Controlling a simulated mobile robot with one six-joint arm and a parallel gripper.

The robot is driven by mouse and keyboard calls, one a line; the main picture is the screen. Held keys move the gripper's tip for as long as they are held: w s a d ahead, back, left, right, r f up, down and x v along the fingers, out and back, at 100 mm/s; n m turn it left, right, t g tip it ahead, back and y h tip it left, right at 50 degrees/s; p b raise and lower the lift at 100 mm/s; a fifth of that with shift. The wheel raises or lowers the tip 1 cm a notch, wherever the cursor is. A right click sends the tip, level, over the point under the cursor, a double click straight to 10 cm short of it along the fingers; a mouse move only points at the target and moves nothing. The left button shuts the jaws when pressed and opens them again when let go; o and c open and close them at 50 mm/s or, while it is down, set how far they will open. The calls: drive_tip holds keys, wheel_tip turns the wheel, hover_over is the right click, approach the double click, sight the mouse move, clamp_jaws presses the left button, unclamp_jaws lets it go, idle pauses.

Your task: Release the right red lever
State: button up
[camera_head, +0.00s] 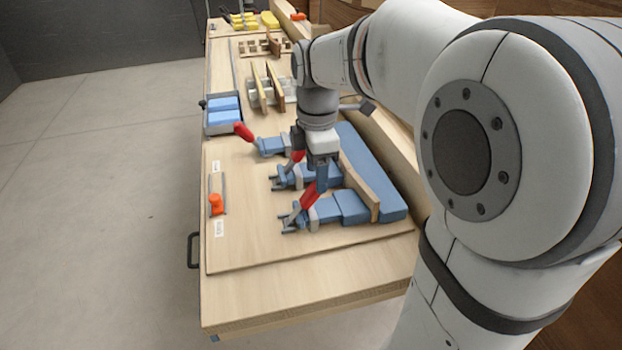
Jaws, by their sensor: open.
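Three blue-and-grey toggle clamps with red levers stand in a row on the wooden board. The nearest and rightmost red lever (309,195) is tilted up toward the right, above its blue clamp (345,208). The middle red lever (297,157) is also raised and partly hidden by my gripper. The far left red lever (243,131) leans out to the left, away from its clamp. My gripper (320,182) points down, open, right by the top of the nearest lever. I cannot tell whether its fingers touch or straddle that lever.
A wooden strip and a long blue block (389,195) lie behind the clamps. An orange knob (216,204) on a slot sits at the board's left edge. A blue-filled tray (223,116) and wooden racks stand farther back. The board's near end is clear.

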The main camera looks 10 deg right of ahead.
sight(307, 200)
drive_tip(key=shift+f, duration=2.8)
drive_tip(key=shift+c, duration=0.5)
